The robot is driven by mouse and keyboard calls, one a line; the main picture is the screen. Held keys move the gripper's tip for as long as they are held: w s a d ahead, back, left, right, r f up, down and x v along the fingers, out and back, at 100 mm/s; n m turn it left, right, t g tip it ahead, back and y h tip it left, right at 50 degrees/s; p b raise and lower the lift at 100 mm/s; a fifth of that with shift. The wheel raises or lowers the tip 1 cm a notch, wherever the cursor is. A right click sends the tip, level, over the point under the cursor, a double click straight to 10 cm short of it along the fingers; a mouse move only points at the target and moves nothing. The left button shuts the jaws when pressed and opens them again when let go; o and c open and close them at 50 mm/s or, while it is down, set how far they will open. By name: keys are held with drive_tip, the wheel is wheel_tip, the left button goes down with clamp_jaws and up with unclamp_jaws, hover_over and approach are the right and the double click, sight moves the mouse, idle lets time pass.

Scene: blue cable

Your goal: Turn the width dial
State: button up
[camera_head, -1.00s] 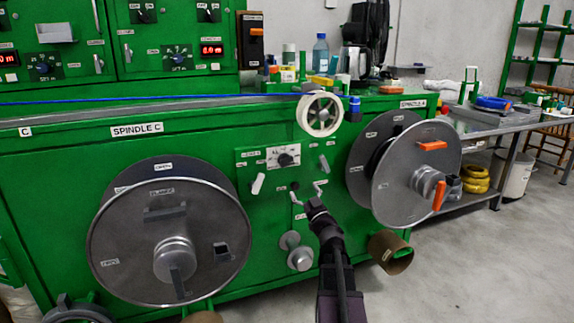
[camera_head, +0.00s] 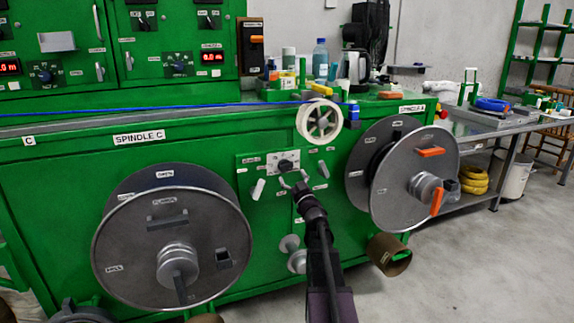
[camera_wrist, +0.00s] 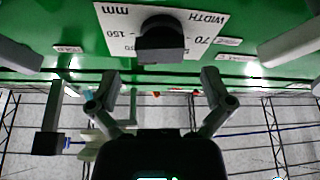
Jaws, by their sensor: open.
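The width dial is a small black knob (camera_head: 285,165) on a white scale plate (camera_head: 272,160), on the green panel between the two large reels. In the wrist view the dial (camera_wrist: 162,40) sits at the top middle, on its plate marked "WIDTH" and "mm" (camera_wrist: 205,22). My gripper (camera_head: 293,180) is just below the dial in the head view. In the wrist view my gripper (camera_wrist: 160,88) has its two fingers spread apart and empty, with the dial beyond the gap between them. The fingers do not appear to touch the dial.
Light lever handles stand on both sides of the dial, one at left (camera_head: 257,189) and one at right (camera_head: 323,169). A white pulley wheel (camera_head: 319,121) is above right. The Spindle C reel (camera_head: 135,245) is left and another reel (camera_head: 400,195) is right.

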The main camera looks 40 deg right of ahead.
sight(288, 169)
drive_tip(key=shift+p+x, duration=0.6)
drive_tip(key=shift+x, duration=1.6)
drive_tip(key=c, duration=1.1)
